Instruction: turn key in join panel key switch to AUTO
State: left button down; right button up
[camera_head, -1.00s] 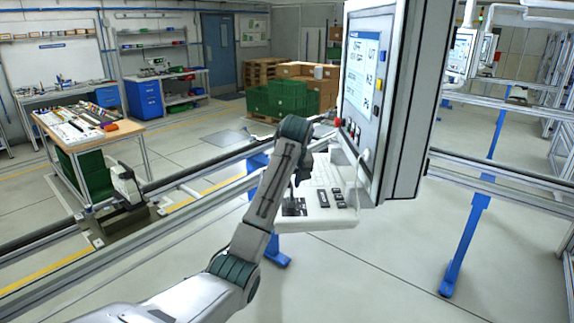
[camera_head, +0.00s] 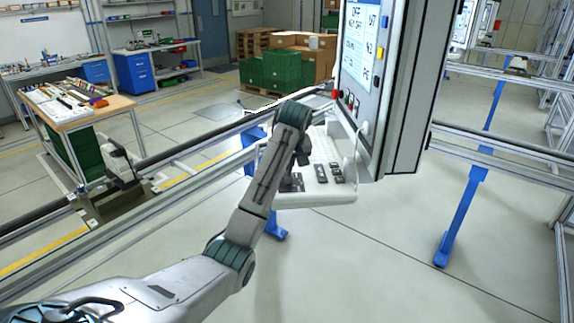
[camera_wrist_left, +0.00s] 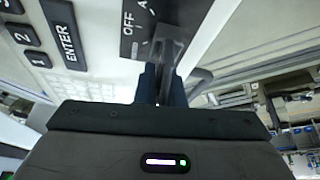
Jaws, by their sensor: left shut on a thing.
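The join panel (camera_head: 350,60) is a tall box with a lit screen and a lower shelf-like console (camera_head: 318,198). In the left wrist view, a black key switch plate (camera_wrist_left: 132,42) shows "OFF" and a letter "A" with the rest of that word hidden. A grey key (camera_wrist_left: 172,42) stands at this plate, between the fingers of my left gripper (camera_wrist_left: 163,82). The gripper is shut on it. In the head view, my left arm reaches to the console and its forearm partly hides the dark switch plate (camera_head: 293,183). The key's exact pointing is unclear. My right gripper is out of view.
Black keys, one marked ENTER (camera_wrist_left: 66,42), lie beside the switch plate. A white cable (camera_head: 359,150) hangs from the panel to the console. Green crates (camera_head: 280,70) and a workbench (camera_head: 75,105) stand farther back.

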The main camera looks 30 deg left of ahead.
pick_arm(q)
jog(key=shift+m, duration=0.5)
jog(key=m, duration=0.1)
jog(key=m+t+h, duration=0.1)
jog(key=m, duration=0.1)
jog(key=shift+w+d, duration=0.1)
jog(key=shift+d, duration=0.2)
jog(key=m+h, duration=0.1)
jog(key=m, duration=0.2)
jog(key=d+m+h, duration=0.1)
jog(key=m, duration=0.2)
jog(key=shift+w, duration=0.1)
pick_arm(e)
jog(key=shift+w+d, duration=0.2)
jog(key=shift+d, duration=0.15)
pick_arm(q)
jog(key=shift+d, duration=0.1)
jog(key=c, duration=1)
grip_release()
jog(key=shift+o, duration=0.2)
jog(key=shift+t, duration=0.3)
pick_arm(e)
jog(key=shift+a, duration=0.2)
